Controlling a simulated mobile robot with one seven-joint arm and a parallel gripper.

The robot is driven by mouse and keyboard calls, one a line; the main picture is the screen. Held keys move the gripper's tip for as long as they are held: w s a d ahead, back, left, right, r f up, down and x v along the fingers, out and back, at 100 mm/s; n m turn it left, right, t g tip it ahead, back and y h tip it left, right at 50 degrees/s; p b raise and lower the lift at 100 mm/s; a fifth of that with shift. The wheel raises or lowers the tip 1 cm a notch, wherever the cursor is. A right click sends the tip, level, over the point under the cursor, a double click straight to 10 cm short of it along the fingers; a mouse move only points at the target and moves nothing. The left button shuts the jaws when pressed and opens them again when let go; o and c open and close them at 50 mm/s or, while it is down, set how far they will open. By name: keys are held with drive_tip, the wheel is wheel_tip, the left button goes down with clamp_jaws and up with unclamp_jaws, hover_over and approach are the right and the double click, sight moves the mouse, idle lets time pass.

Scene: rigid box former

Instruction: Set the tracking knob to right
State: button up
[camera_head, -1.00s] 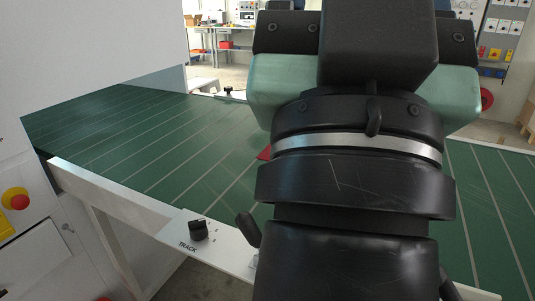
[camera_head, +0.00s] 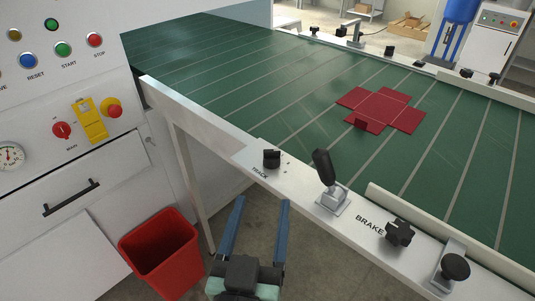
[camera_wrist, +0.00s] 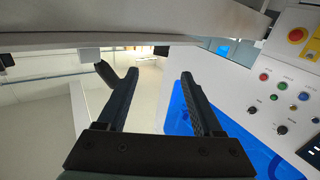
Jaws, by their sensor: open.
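The tracking knob (camera_head: 271,159) is a small black knob on the white front rail of the conveyor, beside the printed word TRACK. Small marks lie on the plate to its right. Which way its pointer faces is too small to tell. My gripper (camera_head: 262,201) is open and empty, below and in front of the rail, with its blue-lit fingers pointing up toward the knob but apart from it. In the wrist view my gripper (camera_wrist: 160,73) shows its two dark fingers spread with nothing between them. I cannot make out the knob there.
Right of the knob on the rail are a black lever (camera_head: 324,168), the BRAKE knob (camera_head: 399,233) and a round black knob (camera_head: 455,267). A red flat box blank (camera_head: 382,106) lies on the green belt. A red bin (camera_head: 160,254) and control cabinet (camera_head: 60,150) stand left.

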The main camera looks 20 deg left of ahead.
sight(270, 162)
drive_tip(key=x, duration=1.2)
drive_tip(key=shift+w+a+f, duration=0.2)
drive_tip(key=shift+w+f, duration=0.1)
drive_tip(key=shift+w, duration=0.1)
clamp_jaws()
